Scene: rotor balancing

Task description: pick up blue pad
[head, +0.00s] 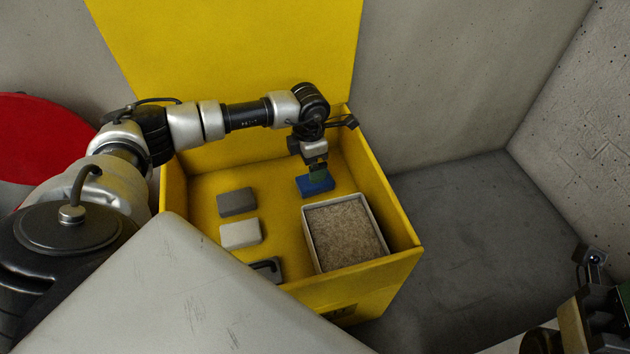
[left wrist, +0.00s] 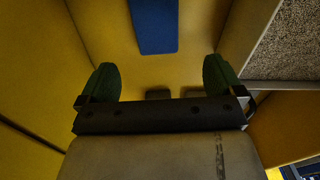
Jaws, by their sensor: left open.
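The blue pad (head: 316,188) lies on the floor of the yellow box, near its back right. My left gripper (head: 318,172) points down over the pad in the head view and hides part of it. In the left wrist view the left gripper (left wrist: 160,72) is open, with nothing between its green fingers. There the blue pad (left wrist: 154,25) lies beyond the fingertips, between their two lines. My right gripper (head: 598,310) is only partly in view at the lower right, and its jaws cannot be made out.
The yellow box (head: 400,215) has raised walls. A white-rimmed tray (head: 385,245) of grainy material stands close to the pad. A dark grey pad (head: 237,202), a light grey pad (head: 240,234) and a dark handled piece (head: 266,267) lie left of the tray.

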